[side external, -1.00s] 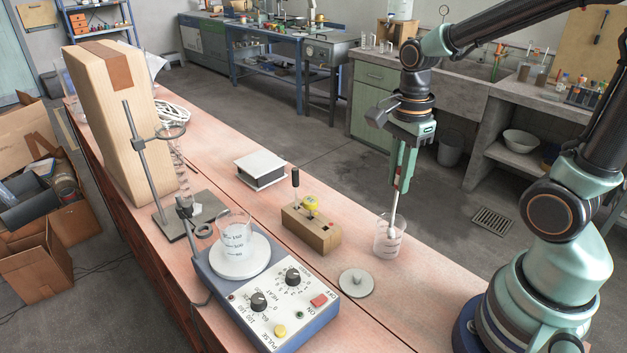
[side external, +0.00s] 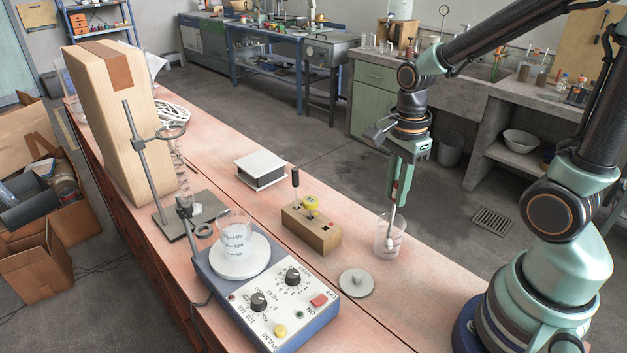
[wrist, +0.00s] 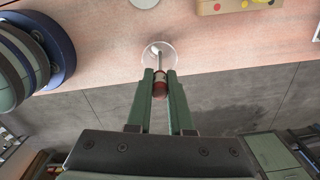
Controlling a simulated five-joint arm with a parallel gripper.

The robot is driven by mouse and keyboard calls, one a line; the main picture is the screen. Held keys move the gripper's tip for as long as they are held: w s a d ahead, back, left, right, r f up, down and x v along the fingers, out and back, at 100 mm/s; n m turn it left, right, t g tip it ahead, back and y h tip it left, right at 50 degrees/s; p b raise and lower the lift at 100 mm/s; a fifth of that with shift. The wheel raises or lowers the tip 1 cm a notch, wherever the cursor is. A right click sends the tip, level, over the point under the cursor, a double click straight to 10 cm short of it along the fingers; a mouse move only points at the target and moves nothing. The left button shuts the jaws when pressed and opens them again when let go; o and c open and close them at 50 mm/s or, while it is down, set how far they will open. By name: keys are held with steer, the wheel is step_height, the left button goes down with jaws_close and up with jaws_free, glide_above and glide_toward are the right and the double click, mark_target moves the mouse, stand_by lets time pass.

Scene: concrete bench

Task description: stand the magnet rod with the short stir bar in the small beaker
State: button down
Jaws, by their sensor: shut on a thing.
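My gripper (side external: 397,201) points down over the small beaker (side external: 380,247) near the bench's front right edge, shut on the magnet rod (side external: 392,228). The rod's pale lower part reaches down inside the clear beaker, a little tilted. A white blob shows at its lower end; I cannot make out the stir bar by itself. In the wrist view the rod's red part (wrist: 160,88) sits between the fingertips (wrist: 160,76), and the beaker (wrist: 147,58) rim surrounds the rod.
A wooden block (side external: 312,232) with a yellow-topped piece and a dark rod stands left of the beaker. A grey disc lid (side external: 356,283) lies in front. The stirrer hotplate (side external: 262,300) carries a larger beaker (side external: 233,238). The bench edge is close behind the small beaker.

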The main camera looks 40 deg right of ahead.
steer(key=shift+f, duration=0.65)
steer(key=c, duration=0.7)
jaws_free()
steer(key=shift+c, duration=0.2)
steer(key=shift+o, duration=0.3)
steer(key=o, duration=0.5)
steer(key=shift+r, duration=3.55)
